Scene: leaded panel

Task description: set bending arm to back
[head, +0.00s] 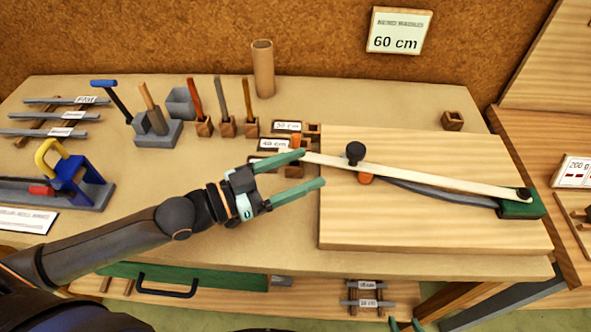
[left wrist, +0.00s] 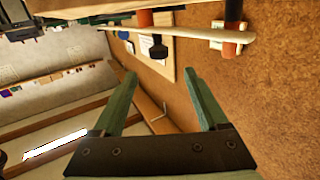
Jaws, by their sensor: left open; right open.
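The bending arm (head: 430,177) is a long cream bar over a pale wooden board (head: 440,228). Its right end sits at a dark pivot on a green block (head: 521,208); its left end, by an orange handle (head: 297,141), reaches past the board's left edge. A black knob (head: 355,150) and an orange peg stand by the bar. A grey curved strip (head: 440,194) lies in front of it. My left gripper (head: 314,169) is open and empty near the bar's left end. In the left wrist view the bar (left wrist: 190,32) lies beyond the open fingers.
A sign reading 60 cm (head: 394,38) hangs on the cork wall. Small length labels (head: 275,144) lie left of the board. Tools in wooden blocks and a cardboard tube (head: 263,68) stand behind my left arm. A blue device (head: 75,178) is at the left.

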